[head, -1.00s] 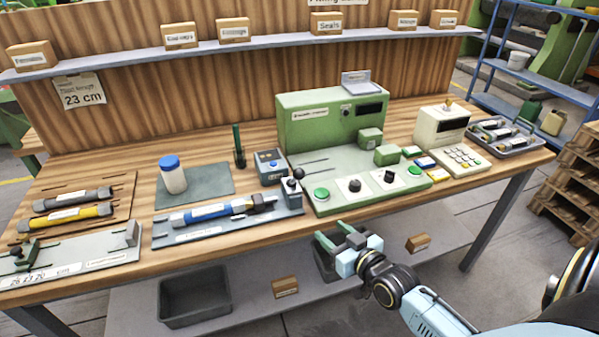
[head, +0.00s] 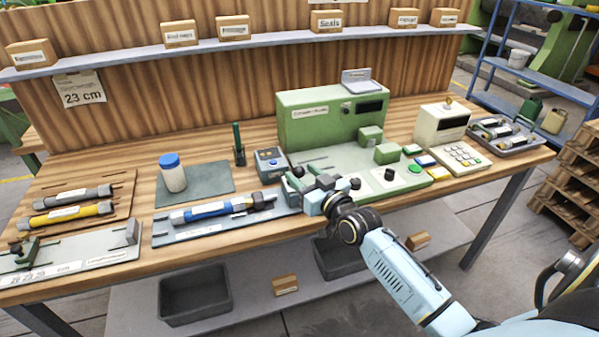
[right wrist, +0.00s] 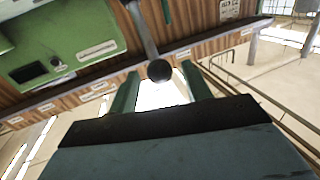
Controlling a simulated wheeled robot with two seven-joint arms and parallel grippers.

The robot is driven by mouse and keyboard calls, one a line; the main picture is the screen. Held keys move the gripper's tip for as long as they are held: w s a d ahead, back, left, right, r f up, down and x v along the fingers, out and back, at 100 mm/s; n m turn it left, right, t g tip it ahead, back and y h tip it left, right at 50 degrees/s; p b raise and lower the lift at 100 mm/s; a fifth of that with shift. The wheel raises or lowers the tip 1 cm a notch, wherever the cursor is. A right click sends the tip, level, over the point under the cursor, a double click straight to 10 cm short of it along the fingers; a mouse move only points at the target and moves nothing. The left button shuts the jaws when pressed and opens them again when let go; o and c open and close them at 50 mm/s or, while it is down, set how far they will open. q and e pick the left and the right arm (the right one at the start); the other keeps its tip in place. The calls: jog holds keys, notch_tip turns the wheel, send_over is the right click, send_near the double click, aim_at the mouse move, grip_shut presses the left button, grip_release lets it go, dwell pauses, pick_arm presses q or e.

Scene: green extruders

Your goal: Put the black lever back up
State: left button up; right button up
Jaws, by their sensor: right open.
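The black lever shows in the head view as a black ball knob (head: 298,172) at the right end of the grey fixture (head: 190,238), which holds a blue and grey cylinder (head: 208,211). In the right wrist view the lever is a grey rod with a black ball (right wrist: 159,71) at its end, lying between my finger tips. My right gripper (head: 303,179) is open at the lever, with one finger on each side of the knob. I cannot tell whether either finger touches it. The gripper hides the lever's lower part in the head view. My left gripper is not in view.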

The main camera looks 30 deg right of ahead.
jog(key=shift+w, duration=1.05)
grip_shut()
